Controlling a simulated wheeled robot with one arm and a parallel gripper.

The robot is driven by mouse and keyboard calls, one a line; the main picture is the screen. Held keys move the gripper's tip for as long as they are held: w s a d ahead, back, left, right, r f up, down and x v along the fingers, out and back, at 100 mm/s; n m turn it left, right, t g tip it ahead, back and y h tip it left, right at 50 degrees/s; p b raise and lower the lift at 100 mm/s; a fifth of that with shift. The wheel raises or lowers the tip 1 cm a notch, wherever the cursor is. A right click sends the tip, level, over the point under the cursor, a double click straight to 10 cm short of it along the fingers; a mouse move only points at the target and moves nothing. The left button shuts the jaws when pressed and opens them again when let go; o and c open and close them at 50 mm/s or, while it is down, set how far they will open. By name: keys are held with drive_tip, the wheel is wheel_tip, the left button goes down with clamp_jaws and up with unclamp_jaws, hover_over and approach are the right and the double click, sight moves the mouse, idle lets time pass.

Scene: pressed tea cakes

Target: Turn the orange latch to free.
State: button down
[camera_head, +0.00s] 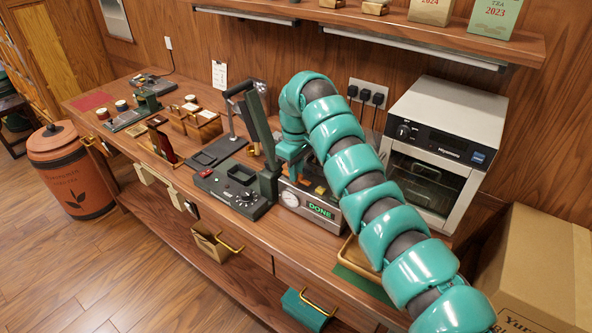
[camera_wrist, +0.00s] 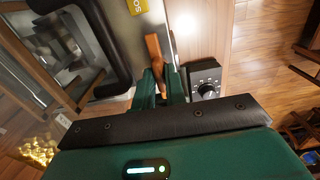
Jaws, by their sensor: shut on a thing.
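The orange latch (camera_wrist: 153,47) shows in the wrist view as a narrow lever beside a pale metal surface. My gripper (camera_wrist: 161,86) has its two green fingers shut on the lower end of the latch.
A green press with a raised arm (camera_head: 238,190) stands just left of the machine. A white oven (camera_head: 445,148) stands to the right, and a wooden tray (camera_head: 350,255) lies in front. A shelf (camera_head: 400,33) hangs above. A dark handle (camera_wrist: 115,85) is close left of the fingers.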

drive_tip(key=c, duration=1.5)
unclamp_jaws()
drive_tip(key=shift+r, duration=0.1)
wheel_tip(320, 180, up, 8)
drive_tip(key=shift+r+b, duration=0.1)
drive_tip(key=shift+b, duration=0.5)
drive_tip(key=shift+r+p, duration=3.8)
drive_tip(key=shift+r, duration=0.75)
